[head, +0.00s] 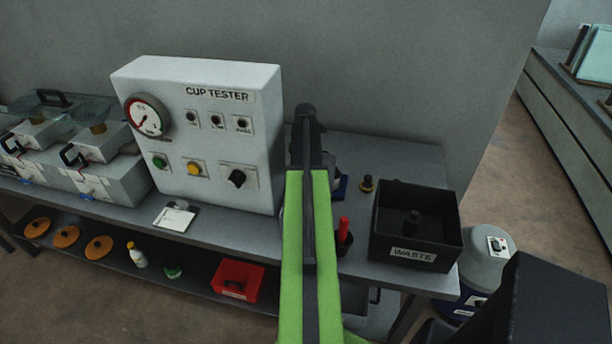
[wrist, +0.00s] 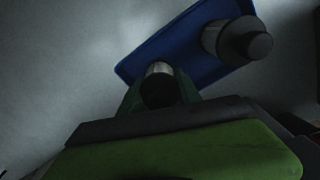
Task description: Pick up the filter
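In the wrist view, a blue tray (wrist: 130,68) carries two short cylinders with silver sides and dark ends. One cylinder (wrist: 158,70) stands between the green fingers of my gripper (wrist: 160,92). The other cylinder (wrist: 238,42) is to the right, clear of the fingers. I cannot tell for certain which is the filter. The fingers lie close on both sides of the first cylinder, but the dim picture does not show whether they are shut on it. In the head view my arm hides the gripper; only an edge of the blue tray (head: 341,188) shows to its right.
The white cup tester (head: 215,130) stands left of my arm on the grey bench (head: 385,150). A black waste bin (head: 447,218), a small yellow-and-black item (head: 367,184) and a red-handled item (head: 343,230) are to the right. The bench is fairly clear behind the bin.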

